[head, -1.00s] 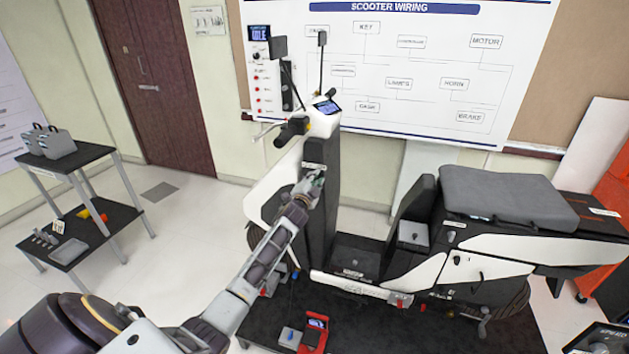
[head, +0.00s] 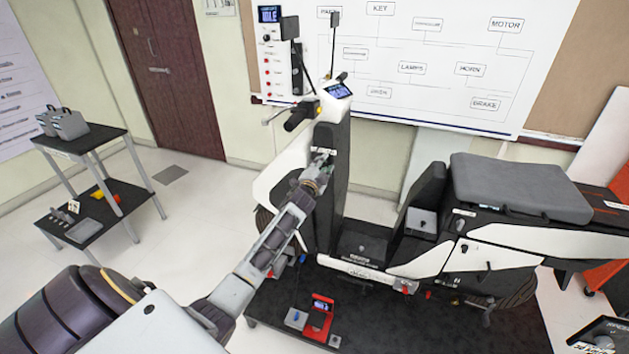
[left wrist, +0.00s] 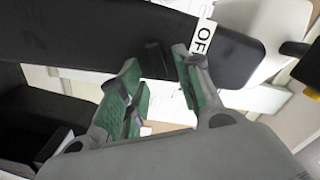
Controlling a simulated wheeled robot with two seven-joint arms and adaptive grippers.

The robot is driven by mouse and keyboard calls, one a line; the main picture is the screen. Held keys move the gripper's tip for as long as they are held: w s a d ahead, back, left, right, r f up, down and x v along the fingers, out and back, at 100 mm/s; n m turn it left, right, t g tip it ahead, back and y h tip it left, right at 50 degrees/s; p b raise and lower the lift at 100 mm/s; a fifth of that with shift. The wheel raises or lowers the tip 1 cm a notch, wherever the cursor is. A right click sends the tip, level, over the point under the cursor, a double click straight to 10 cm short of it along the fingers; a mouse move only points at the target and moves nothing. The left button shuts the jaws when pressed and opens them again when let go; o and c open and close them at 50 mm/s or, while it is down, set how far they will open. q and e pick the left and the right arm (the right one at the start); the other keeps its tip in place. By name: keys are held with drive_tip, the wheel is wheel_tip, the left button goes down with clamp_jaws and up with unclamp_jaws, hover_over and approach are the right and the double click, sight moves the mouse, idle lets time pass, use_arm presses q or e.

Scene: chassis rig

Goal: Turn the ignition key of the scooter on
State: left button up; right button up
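The scooter's front column (head: 333,185) is black with a white shell, and a small pale label sits on it. The label shows in the left wrist view (left wrist: 203,38) with the letters "OF" readable. A small dark block (left wrist: 155,60), which looks like the ignition key, stands out beside the label. My left gripper (head: 322,161) is at the column, just below the label. In the left wrist view its green-padded fingers (left wrist: 158,62) are apart, one on each side of the dark block. I see no clear contact with it. My right gripper is not in view.
The handlebar (head: 303,113) and a small lit display (head: 338,91) are above my left gripper. The scooter seat (head: 518,187) is to the right. A red device (head: 319,318) lies on the dark platform.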

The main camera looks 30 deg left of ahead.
use_arm(q)
drive_tip(key=v, duration=1.1)
idle(0.4)
drive_tip(key=shift+d+n, duration=0.15)
drive_tip(key=shift+n, duration=0.15)
idle(0.5)
